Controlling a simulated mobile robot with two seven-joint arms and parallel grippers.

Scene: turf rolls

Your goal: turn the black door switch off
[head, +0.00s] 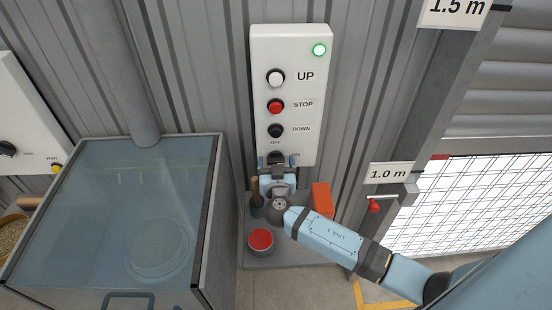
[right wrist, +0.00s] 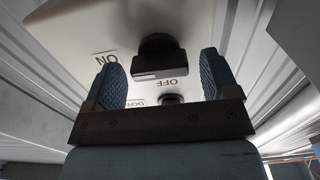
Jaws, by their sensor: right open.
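The black door switch (head: 275,155) is a rotary knob at the bottom of the white control panel (head: 298,50), with OFF printed above it and ON to its right. My right gripper (head: 277,163) is at the panel's lower end and covers part of the knob. In the right wrist view the panel is upside down, and the black switch (right wrist: 158,55) shows between the two ribbed blue fingers of the open right gripper (right wrist: 160,74). There are gaps on both sides of the knob. Whether the fingers overlap it in depth is unclear. My left gripper is not in view.
Above the switch are a black DOWN button (head: 276,131), a red STOP button (head: 276,107), a white UP button (head: 275,78) and a lit green lamp (head: 319,50). Below stand a red-topped pot (head: 261,240) and an orange block (head: 322,198). A glass-topped cabinet (head: 100,200) is left.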

